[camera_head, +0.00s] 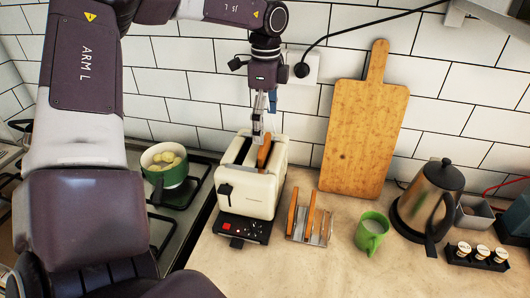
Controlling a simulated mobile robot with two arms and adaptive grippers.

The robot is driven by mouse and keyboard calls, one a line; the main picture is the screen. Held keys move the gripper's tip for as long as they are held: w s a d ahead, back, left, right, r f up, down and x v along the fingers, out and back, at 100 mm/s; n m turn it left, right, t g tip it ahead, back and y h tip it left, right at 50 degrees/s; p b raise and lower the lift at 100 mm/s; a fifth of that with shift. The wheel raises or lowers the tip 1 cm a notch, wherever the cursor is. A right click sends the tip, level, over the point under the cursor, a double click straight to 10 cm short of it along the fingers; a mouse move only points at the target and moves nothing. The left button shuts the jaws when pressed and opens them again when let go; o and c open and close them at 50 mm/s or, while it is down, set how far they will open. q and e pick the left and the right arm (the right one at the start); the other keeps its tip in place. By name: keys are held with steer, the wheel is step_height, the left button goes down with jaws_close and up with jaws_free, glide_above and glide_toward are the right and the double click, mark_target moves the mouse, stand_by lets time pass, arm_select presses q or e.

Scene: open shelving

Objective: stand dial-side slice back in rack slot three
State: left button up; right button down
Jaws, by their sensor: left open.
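A cream toaster (252,192) stands on the counter with two slots on top. One brown slice (265,152) sticks up from its right slot; the left slot looks dark, and I see no slice in it. My left gripper (261,134) is above the toaster, pointing down at the slice's top, fingers open. I cannot tell whether the fingers touch the slice. A small metal rack (324,238) stands right of the toaster. Two brown slices stand upright in its left part, one (292,213) left of the other (308,217). Its right part looks empty. My right gripper is not in view.
A green mug (371,234) stands right of the rack. A wooden board (364,135) leans on the wall behind. A kettle (430,196) and small jars (481,253) are farther right. A green pot (166,171) sits on the stove at left. The front counter is clear.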

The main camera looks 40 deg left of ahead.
mark_target(265, 140)
arm_select(q)
steer(key=f, duration=0.1)
steer(key=f+p, duration=0.1)
steer(key=f, duration=0.1)
steer(key=f+p, duration=0.1)
steer(key=shift+s+d+f, duration=0.15)
steer(key=shift+s+f, duration=0.1)
steer(key=shift+s, duration=0.1)
steer(key=shift+f, duration=0.45)
steer(key=c, duration=1.1)
